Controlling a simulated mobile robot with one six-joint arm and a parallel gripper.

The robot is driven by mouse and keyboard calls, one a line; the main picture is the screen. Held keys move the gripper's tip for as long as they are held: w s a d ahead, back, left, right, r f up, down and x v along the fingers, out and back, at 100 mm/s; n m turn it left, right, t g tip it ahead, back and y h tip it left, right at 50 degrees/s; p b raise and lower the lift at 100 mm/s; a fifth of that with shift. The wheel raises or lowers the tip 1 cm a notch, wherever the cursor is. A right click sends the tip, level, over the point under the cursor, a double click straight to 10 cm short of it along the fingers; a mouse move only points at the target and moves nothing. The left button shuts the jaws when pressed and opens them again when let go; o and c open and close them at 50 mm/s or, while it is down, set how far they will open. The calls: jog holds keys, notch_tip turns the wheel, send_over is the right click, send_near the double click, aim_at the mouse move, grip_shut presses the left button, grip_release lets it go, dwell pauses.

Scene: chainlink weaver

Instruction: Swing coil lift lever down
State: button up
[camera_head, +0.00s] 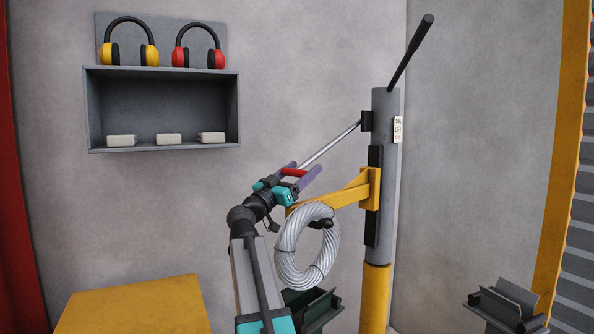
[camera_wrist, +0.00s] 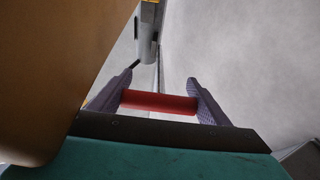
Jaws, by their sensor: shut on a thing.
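The grey post (camera_head: 385,190) carries a small label reading roughly "COIL LIFT" (camera_head: 398,130). A thin metal lever (camera_head: 330,142) runs from a black bracket on the post down and left to a red grip (camera_head: 294,172). My gripper (camera_head: 291,180) is shut on the red grip. In the wrist view the red grip (camera_wrist: 160,102) lies crosswise between both purple fingers, and the post (camera_wrist: 147,40) shows beyond. A yellow arm (camera_head: 335,197) on the post sits just right of my gripper, with a coil of grey cable (camera_head: 306,247) on it.
A black bar (camera_head: 411,50) slants up from the post top. A grey shelf (camera_head: 160,110) with headsets hangs on the left wall. A yellow box top (camera_head: 135,306) stands low left; dark stands (camera_head: 505,305) are low right. A brownish-yellow surface (camera_wrist: 55,65) fills the wrist view's left.

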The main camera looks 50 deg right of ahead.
jog(key=shift+s+d+f, duration=0.1)
jog(key=shift+d+f, duration=0.15)
jog(key=shift+f, duration=0.3)
jog(key=shift+s+d+f, duration=0.1)
jog(key=shift+d+f, duration=0.15)
jog(key=shift+f, duration=0.25)
jog(key=o, duration=1.5)
jog(key=shift+w+d+f+y, duration=0.3)
jog(key=shift+d, duration=0.05)
jog(key=shift+a+r, duration=0.2)
jog(key=shift+r, duration=0.1)
jog(key=p+v, duration=0.3)
jog(key=v, duration=1)
jog(key=shift+a+f, duration=0.3)
jog(key=shift+c, duration=0.3)
